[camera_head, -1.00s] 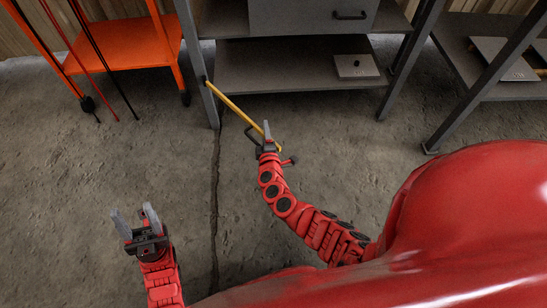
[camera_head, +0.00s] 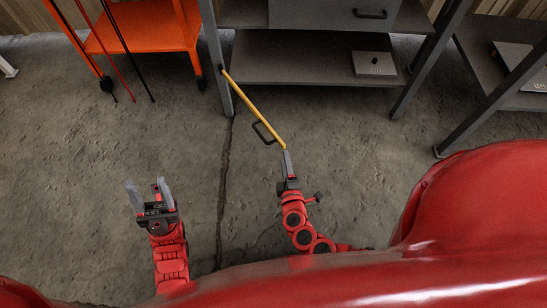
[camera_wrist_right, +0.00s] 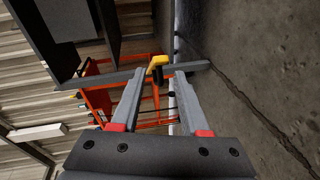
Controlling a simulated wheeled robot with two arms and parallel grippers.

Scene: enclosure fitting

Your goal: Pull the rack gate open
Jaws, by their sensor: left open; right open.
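The rack gate is a yellow bar (camera_head: 250,108), hinged at the rack's left front post (camera_head: 214,62) and swung out from the rack front. Its black handle (camera_head: 264,132) sticks out near the free end. My right gripper (camera_head: 287,158) is just in front of the bar's free end in the head view. In the right wrist view its fingers (camera_wrist_right: 158,100) are open and empty, with the yellow gate end (camera_wrist_right: 157,62) beyond the tips. Whether a finger touches the gate is unclear. My left gripper (camera_head: 150,188) is open and empty over the floor at the left.
The grey rack (camera_head: 290,58) has a drawer and a lower shelf holding a flat metal plate (camera_head: 374,64). An orange cart (camera_head: 140,27) with rods stands left of it. Another grey shelf (camera_head: 500,75) stands right. The concrete floor between is clear.

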